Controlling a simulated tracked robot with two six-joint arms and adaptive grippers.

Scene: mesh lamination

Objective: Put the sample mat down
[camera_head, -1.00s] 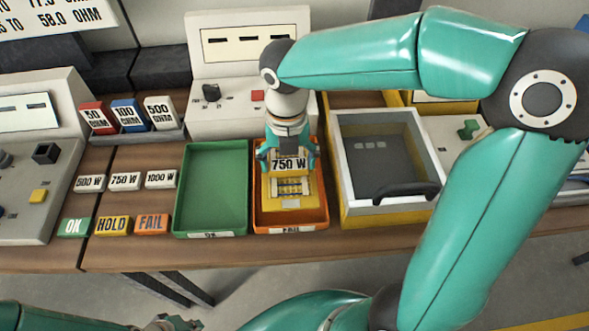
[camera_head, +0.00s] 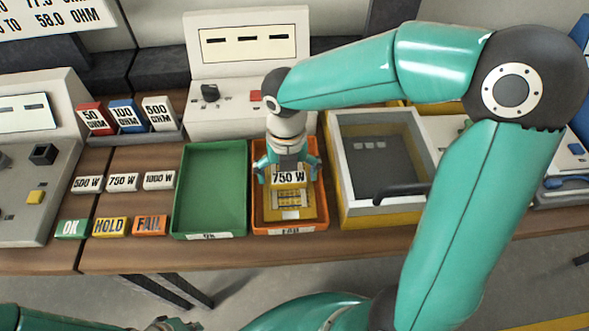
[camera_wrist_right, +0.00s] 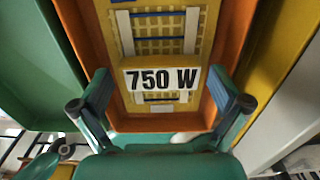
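The sample mat (camera_head: 291,203) is a yellow frame with a pale mesh window. It lies inside the orange FAIL tray (camera_head: 291,230). A block labelled 750 W (camera_head: 289,177) sits on the mat's upper part. In the right wrist view, the mat (camera_wrist_right: 160,45) and the 750 W block (camera_wrist_right: 162,80) lie ahead of my right gripper (camera_wrist_right: 162,98). Its fingers are spread wide, with visible gaps on both sides of the block. In the head view, my right gripper (camera_head: 289,172) is over the tray. My left gripper (camera_head: 170,324) shows only partly at the bottom edge.
A green OK tray (camera_head: 212,190) stands empty left of the orange tray. A grey-and-yellow box with a black handle (camera_head: 385,165) stands close on the right. Label blocks (camera_head: 112,227) lie at the left. A panelled instrument (camera_head: 247,75) stands behind.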

